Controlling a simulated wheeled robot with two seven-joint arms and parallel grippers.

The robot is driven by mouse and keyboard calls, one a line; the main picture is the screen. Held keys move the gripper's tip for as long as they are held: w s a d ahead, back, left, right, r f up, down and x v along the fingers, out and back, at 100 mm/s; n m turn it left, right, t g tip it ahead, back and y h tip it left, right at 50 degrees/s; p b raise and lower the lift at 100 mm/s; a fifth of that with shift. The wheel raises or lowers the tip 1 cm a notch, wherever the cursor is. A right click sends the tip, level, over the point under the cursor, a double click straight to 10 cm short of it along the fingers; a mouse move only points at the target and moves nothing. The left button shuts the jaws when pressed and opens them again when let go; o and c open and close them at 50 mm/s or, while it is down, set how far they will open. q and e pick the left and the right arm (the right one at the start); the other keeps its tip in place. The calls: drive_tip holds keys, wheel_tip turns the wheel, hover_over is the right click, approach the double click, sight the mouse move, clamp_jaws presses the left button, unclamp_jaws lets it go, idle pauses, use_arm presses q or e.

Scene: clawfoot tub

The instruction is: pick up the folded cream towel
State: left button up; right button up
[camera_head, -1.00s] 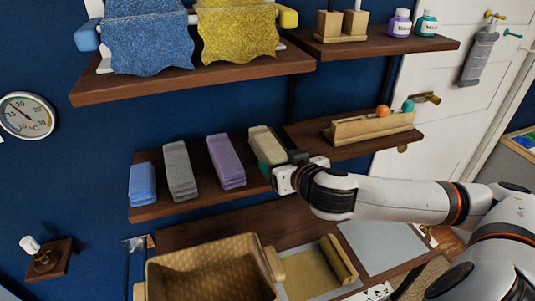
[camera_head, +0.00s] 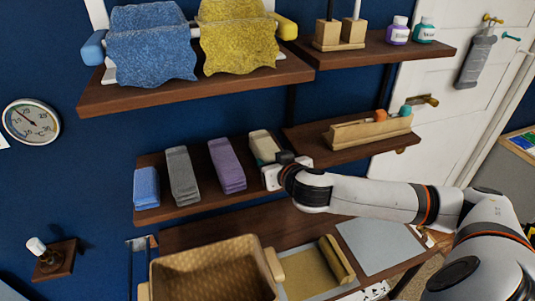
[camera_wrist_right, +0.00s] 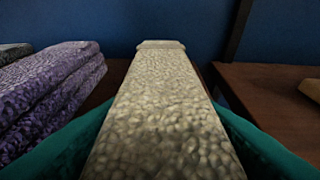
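The folded cream towel (camera_head: 263,146) lies at the right end of a row of folded towels on the middle shelf (camera_head: 197,209). My right gripper (camera_head: 275,168) is at its near end, reaching in from the right. In the right wrist view the cream towel (camera_wrist_right: 165,115) runs straight ahead between the teal fingers, one on each side of it. The towel hides their inner faces, so I cannot tell whether they press on it. It rests in line with its neighbours, with no lift visible. My left gripper is not in view.
A purple towel (camera_head: 226,166) lies close on the left, then grey (camera_head: 183,175) and blue (camera_head: 146,187) ones. A wooden holder (camera_head: 365,132) stands on the shelf to the right. An upper shelf (camera_head: 200,92) overhangs. A wicker basket (camera_head: 212,270) stands below.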

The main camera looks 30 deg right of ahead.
drive_tip(key=shift+r, duration=0.1)
wheel_tip(320, 180, up, 10)
drive_tip(key=shift+f+b, duration=0.1)
drive_tip(key=shift+b, duration=0.7)
idle(0.6)
